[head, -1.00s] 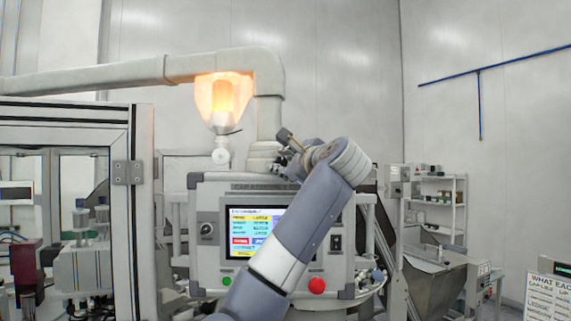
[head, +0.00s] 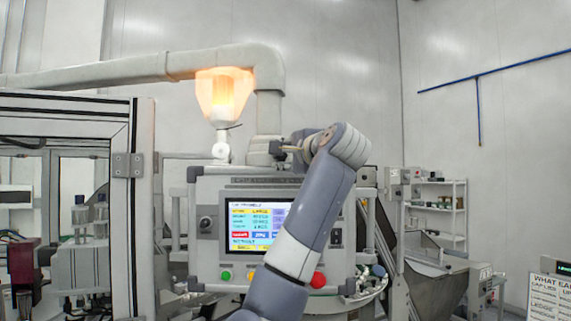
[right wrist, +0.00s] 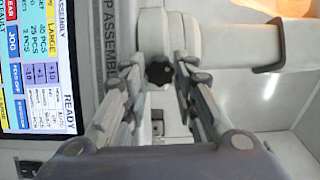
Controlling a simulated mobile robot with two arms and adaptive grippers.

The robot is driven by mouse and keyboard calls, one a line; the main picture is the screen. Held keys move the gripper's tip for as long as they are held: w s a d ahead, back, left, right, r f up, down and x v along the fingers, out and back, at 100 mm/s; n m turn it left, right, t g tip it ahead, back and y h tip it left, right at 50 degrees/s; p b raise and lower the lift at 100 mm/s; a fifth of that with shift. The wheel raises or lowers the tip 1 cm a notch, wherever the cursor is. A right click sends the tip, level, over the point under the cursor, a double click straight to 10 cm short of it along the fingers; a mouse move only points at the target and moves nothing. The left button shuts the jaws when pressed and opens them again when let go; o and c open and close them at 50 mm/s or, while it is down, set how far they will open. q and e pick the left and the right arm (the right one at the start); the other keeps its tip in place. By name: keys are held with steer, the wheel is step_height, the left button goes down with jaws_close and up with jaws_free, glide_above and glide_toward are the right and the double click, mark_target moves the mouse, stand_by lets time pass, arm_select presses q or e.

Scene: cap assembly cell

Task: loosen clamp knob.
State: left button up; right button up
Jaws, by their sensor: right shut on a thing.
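The clamp knob (right wrist: 159,73) is a small dark knob on the pale clamp of the panel's support arm. In the right wrist view it sits between the two fingertips of my right gripper (right wrist: 160,78), which is shut on it. In the head view my right gripper (head: 285,148) is at the foot of the vertical tube above the operator panel (head: 208,262), pointing left. There the knob is too small and too covered to tell apart from the fingers. My left gripper is not in view.
The panel has a lit screen (head: 250,222) and a red button (head: 318,280), close to my right arm. A framed guard (head: 135,220) stands at left.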

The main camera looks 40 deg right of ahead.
steer(key=n, duration=0.2)
steer(key=n+b, duration=0.2)
steer(key=n, duration=0.1)
steer(key=shift+f+n, duration=0.3)
steer(key=n+b, duration=0.2)
steer(key=n, duration=0.8)
steer(key=shift+w+n+b, duration=0.1)
steer(key=shift+n+b, duration=0.3)
steer(key=n, duration=0.5)
steer(key=shift+n, duration=0.3)
steer(key=o, duration=1.1)
steer(key=shift+r, duration=0.1)
